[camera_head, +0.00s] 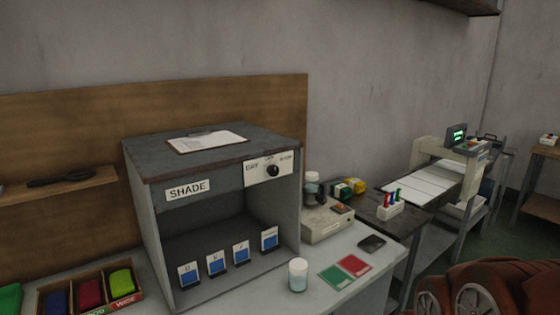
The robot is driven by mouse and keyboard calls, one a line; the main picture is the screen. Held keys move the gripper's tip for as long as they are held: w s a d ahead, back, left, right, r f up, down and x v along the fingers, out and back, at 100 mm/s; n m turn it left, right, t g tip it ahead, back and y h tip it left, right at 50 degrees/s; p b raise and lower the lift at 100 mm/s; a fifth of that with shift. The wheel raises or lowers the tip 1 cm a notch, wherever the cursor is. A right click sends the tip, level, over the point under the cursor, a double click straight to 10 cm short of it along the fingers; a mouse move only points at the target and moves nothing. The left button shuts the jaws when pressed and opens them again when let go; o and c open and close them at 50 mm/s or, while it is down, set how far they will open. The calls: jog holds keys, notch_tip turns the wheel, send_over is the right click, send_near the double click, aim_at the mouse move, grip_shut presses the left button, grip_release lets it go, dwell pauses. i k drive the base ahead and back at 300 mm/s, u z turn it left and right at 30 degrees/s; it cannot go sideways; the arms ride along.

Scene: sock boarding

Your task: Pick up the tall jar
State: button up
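A clear jar with a white lid and pale blue contents (298,276) stands upright on the light counter, just right of the shade box's front. A second lidded jar (312,186) is farther back, above a beige bench device (328,225); what is directly under it is hard to make out. I cannot tell for sure which of the two is the tall jar.
The grey shade box (188,212) holds several blue-and-white cards. Green and red swatches (345,272) and a dark flat item (371,243) lie right of the near jar. A rack of coloured bottles (390,210) and a framed machine (450,150) stand farther right.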

aim_at(310, 187)
jog(key=z, duration=1.95)
jog(key=i, duration=1.35)
jog(key=u, duration=3.8)
